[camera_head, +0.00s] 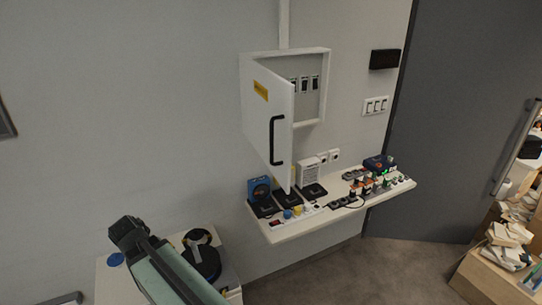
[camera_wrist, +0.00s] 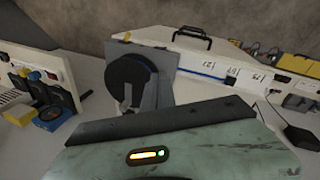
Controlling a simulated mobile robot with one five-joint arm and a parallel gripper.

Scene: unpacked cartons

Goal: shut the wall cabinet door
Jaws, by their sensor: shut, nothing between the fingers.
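The white wall cabinet (camera_head: 322,62) hangs on the grey wall in the head view. Its white door (camera_head: 262,125) stands wide open, swung out from the left side toward me. The door has a black bar handle (camera_head: 276,140) and a yellow label. Several dark switches show inside the cabinet, and the door hides part of the interior. My gripper (camera_head: 127,232) is low at the left, well apart from the door. Its dark front edge and green housing also fill the bottom of the wrist view (camera_wrist: 165,120). It is shut and empty. The door is not recognisable in the wrist view.
A white shelf (camera_head: 290,232) below the cabinet carries several small devices, close under the open door. A white surface (camera_head: 112,280) with a black round item (camera_head: 201,258) lies beside my arm. A dark grey door (camera_head: 460,120) and wooden boxes (camera_head: 490,275) stand at right.

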